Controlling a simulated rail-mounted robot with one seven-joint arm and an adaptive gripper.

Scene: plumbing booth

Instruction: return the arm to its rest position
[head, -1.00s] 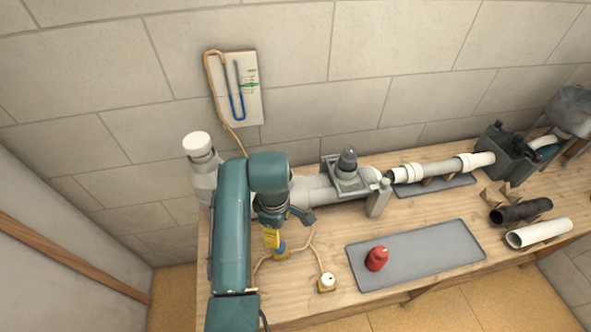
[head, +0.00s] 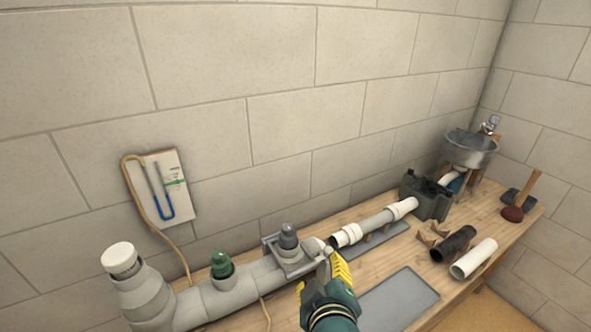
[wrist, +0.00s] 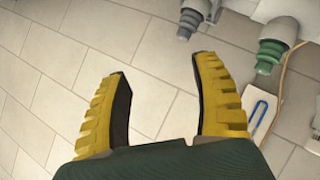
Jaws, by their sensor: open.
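My gripper (head: 325,268) shows at the bottom centre of the head view, above the bench in front of the pipe. In the wrist view, my gripper's (wrist: 163,85) two yellow ribbed fingers stand wide apart with nothing between them. Beyond the fingers is the tiled wall. A short stretch of my teal arm shows below the gripper in the head view; the rest is out of frame.
A grey pipe (head: 215,302) runs along the bench, with a green plug (head: 221,265) and a grey plug (head: 288,237) on top. A manometer board (head: 166,187) hangs on the wall. A grey mat (head: 398,300), loose pipes and a metal basin (head: 470,150) are to the right.

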